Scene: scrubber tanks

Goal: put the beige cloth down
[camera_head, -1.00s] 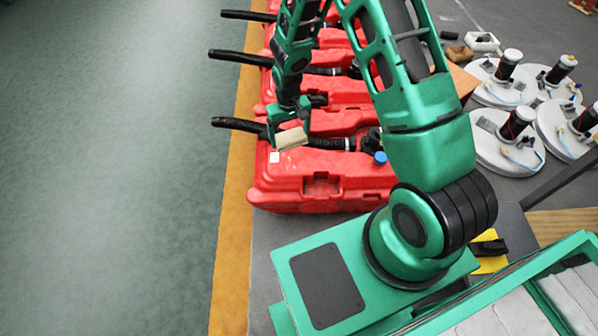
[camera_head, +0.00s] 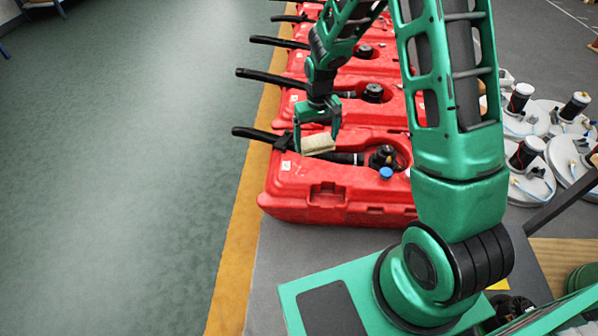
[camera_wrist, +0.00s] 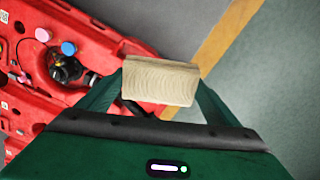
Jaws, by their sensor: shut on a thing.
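The beige cloth (camera_head: 318,143) is a small folded block between the fingers of my gripper (camera_head: 318,132). It also shows in the wrist view (camera_wrist: 160,82), with a green finger on each side of it. My gripper is shut on the cloth and points down over the nearest red tank (camera_head: 300,190). In the wrist view the red tank (camera_wrist: 40,105) lies behind and to the left of the cloth. I cannot tell from these views how much space lies between the cloth and the tank top.
More red tanks (camera_head: 375,100) with black hoses stand in a row going back. A yellow floor strip (camera_head: 232,255) and open green floor (camera_head: 120,180) lie to the left. White round bases with black cylinders (camera_head: 525,155) stand at the right.

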